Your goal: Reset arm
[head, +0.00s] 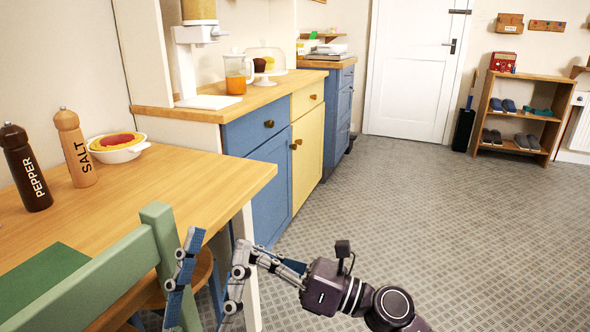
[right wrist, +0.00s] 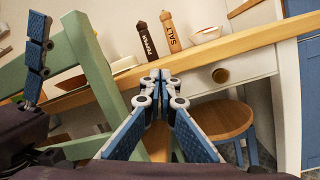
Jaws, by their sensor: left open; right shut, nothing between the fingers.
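My left gripper (head: 208,282) is open and empty in the lower middle of the head view. Its fingers point left, beside the green chair's back (head: 105,268) and near the table's front corner. I cannot tell whether they touch the chair. A blue-padded finger, apparently of this gripper, shows at the left of the right wrist view. My right gripper (right wrist: 160,76) is shut and empty in the right wrist view, its tips together in front of the table edge. The right gripper does not show in the head view.
The wooden table (head: 200,180) holds a pepper mill (head: 26,170), a salt mill (head: 76,150) and a bowl (head: 117,148). A stool (right wrist: 222,120) stands below a drawer. Blue and yellow cabinets (head: 307,145) line the wall. The floor (head: 440,215) to the right is clear.

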